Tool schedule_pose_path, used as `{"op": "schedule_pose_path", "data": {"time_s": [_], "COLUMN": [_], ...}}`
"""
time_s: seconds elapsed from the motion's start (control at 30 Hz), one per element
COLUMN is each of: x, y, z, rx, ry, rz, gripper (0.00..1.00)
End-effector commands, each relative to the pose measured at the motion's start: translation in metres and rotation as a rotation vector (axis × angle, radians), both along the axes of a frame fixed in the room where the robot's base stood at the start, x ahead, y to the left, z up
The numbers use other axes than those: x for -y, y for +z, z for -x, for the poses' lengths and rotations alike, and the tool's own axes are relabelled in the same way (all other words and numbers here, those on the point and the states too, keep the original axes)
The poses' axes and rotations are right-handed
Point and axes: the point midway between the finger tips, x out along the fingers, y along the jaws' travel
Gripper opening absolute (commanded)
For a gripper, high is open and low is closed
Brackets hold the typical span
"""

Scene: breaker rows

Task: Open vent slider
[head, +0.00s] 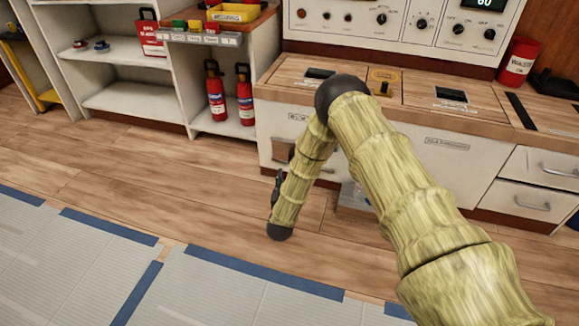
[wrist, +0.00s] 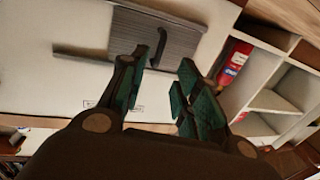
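The vent slider shows in the wrist view as a grey ribbed panel (wrist: 188,38) with a dark upright handle (wrist: 161,46), set on a pale cabinet front (wrist: 85,85). My gripper (wrist: 165,75) is open, with green-padded fingers spread apart and nothing between them. The handle lies beyond the fingertips, roughly in line with the gap between them. It does not appear to be touched. In the head view my forearm hides much of the cabinet front, and I cannot make out the slider clearly there.
Two red extinguishers (head: 216,95) stand in an open shelf left of the cabinet; one also shows in the wrist view (wrist: 233,62). A console with drawers (head: 541,165) runs to the right. Wooden floor (head: 120,180) and grey mats with blue tape (head: 220,285) lie clear in front.

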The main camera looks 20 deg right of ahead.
Motion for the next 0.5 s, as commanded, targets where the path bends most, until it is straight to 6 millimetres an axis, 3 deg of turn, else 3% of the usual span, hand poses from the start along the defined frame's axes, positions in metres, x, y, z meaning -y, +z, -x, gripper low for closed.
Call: {"op": "schedule_pose_path", "data": {"time_s": [0.17,0.5], "x": [0.005,0.024], "y": [-0.001,-0.003], "z": [-0.011,-0.057], "rx": [0.008,0.007], "ry": [-0.004,-0.004], "rz": [0.002,0.002], "gripper": [0.32,0.32]}}
